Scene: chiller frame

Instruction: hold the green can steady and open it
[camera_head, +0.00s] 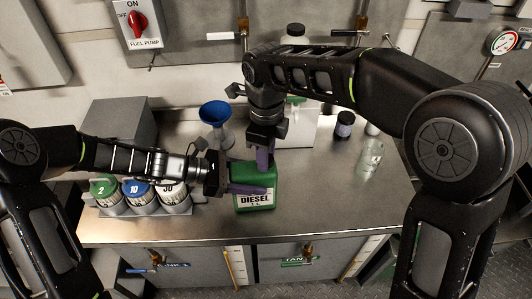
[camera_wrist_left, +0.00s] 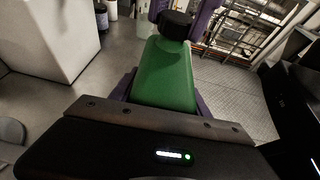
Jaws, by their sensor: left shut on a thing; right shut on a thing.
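The green can (camera_head: 256,199), labelled DIESEL, stands upright on the metal bench near its front edge. My left gripper (camera_head: 248,188) is shut on the can's body, coming from the left. Its purple fingers show on both sides of the green can (camera_wrist_left: 166,78) in the left wrist view. The black cap (camera_wrist_left: 176,24) is at the can's top in that view. My right gripper (camera_head: 263,157) reaches down from above and is shut on the cap, with purple fingers beside it. Whether the cap is loosened cannot be told.
A rack with several numbered canisters (camera_head: 139,193) stands left of the can, close under my left arm. A blue funnel (camera_head: 215,112) stands behind. A white container (camera_head: 298,129), a dark jar (camera_head: 344,124) and a clear bottle (camera_head: 370,157) stand to the right. Bench right of the can is clear.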

